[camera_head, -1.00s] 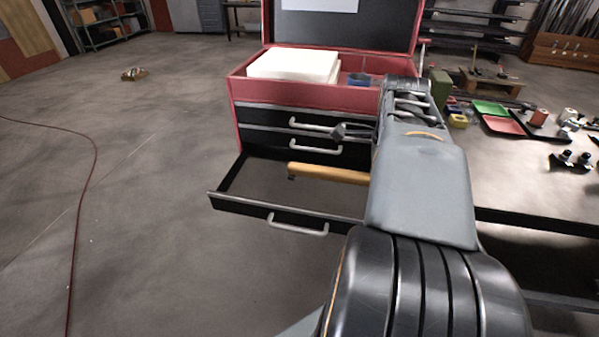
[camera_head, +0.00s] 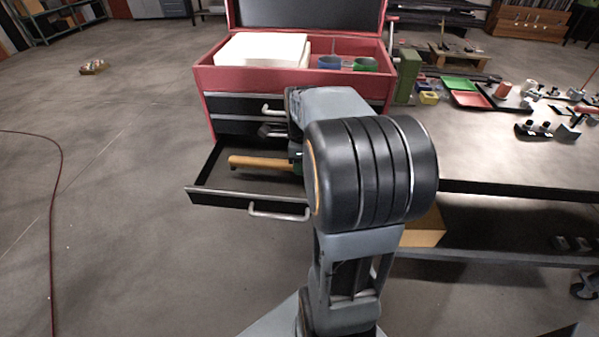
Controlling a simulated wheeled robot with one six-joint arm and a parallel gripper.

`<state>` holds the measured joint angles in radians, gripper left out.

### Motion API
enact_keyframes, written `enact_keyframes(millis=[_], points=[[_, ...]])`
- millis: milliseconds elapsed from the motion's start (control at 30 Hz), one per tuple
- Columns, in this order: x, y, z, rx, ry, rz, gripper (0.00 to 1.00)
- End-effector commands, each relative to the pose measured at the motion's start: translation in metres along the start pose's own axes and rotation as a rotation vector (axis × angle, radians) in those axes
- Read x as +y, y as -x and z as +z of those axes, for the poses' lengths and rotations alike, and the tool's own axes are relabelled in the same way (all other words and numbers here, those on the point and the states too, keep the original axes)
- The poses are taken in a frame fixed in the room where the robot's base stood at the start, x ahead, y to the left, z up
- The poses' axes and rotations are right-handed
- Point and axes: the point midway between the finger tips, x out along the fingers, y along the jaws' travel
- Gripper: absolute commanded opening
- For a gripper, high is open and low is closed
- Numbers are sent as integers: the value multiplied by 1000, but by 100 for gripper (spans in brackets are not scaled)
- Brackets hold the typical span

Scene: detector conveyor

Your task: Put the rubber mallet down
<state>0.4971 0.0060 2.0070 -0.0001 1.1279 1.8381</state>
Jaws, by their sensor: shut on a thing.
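The rubber mallet shows as a wooden handle (camera_head: 262,163) over the open bottom drawer (camera_head: 215,197) of the red tool chest. Its handle lies roughly level and points left; I cannot tell whether it touches the drawer floor. Its head is hidden behind my arm. My gripper (camera_head: 296,157) is shut on the mallet at the right end of the visible handle, and is mostly hidden behind my arm.
The red chest (camera_head: 208,80) holds white blocks (camera_head: 262,50), a blue roll (camera_head: 329,62) and a green roll (camera_head: 365,64). The workbench (camera_head: 470,150) at the right bears red and green trays and small parts.

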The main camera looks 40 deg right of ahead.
Motion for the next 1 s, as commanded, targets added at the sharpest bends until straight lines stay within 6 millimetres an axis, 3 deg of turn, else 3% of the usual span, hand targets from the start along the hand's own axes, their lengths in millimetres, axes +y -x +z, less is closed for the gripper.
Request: enact_keyframes(millis=[300,833,867,1000], points=[[-4,-34,7,0,0,1,0],[-3,-43,6,0,0,0,0],[-3,-43,6,0,0,1,30],[-3,-42,6,0,0,1,44]])
